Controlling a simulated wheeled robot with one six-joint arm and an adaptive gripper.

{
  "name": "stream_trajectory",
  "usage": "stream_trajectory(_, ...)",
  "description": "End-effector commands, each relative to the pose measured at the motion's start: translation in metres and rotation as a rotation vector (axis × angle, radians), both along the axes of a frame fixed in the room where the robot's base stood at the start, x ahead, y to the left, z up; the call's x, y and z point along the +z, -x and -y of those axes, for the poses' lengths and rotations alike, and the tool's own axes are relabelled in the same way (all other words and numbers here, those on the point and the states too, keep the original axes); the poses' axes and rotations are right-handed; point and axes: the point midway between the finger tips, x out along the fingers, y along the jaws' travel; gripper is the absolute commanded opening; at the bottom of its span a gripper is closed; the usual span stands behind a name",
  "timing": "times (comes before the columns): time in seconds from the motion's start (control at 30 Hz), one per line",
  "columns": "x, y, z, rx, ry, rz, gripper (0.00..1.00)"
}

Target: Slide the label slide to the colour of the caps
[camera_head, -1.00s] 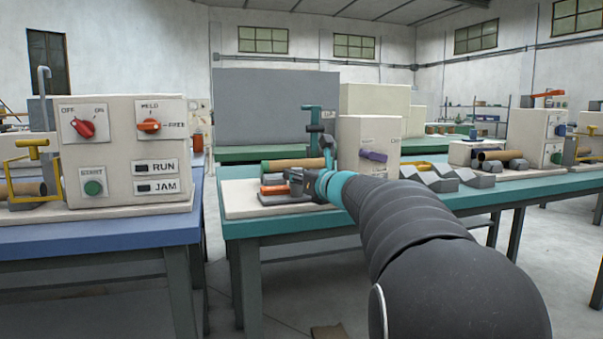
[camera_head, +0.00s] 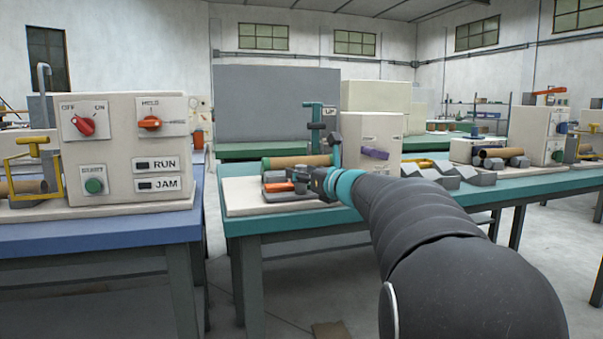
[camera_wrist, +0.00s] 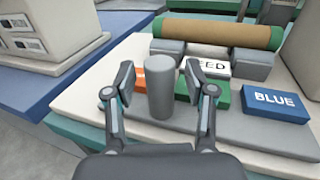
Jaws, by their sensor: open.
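In the wrist view my gripper (camera_wrist: 167,90) is open, with one finger on each side of an upright grey post (camera_wrist: 161,88). I see no clear contact with the post. Behind the post are an orange block (camera_wrist: 139,84), a green block (camera_wrist: 221,98), a white plate with partly hidden lettering (camera_wrist: 215,69) and a blue block marked BLUE (camera_wrist: 275,101). A brown tube (camera_wrist: 215,33) lies behind them with a green cap (camera_wrist: 158,26) at its left end. In the head view my gripper (camera_head: 312,180) is low beside the orange piece (camera_head: 278,187), in front of the tube (camera_head: 308,161).
A cream control box (camera_head: 372,140) with a purple handle (camera_head: 375,153) stands to the right on the teal bench (camera_head: 240,217). Grey blocks (camera_head: 437,180) lie further right. Another bench (camera_head: 90,238) with a switch box (camera_head: 120,180) stands at the left.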

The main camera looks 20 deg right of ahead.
Motion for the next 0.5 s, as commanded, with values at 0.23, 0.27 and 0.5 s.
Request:
stream_trajectory(0.23,0.001,0.046,0.009,-0.003,0.001,0.002,0.55)
stream_trajectory(0.27,0.002,0.052,0.011,-0.004,0.001,0.002,0.55)
stream_trajectory(0.5,0.001,0.091,0.018,-0.001,0.001,0.002,0.55)
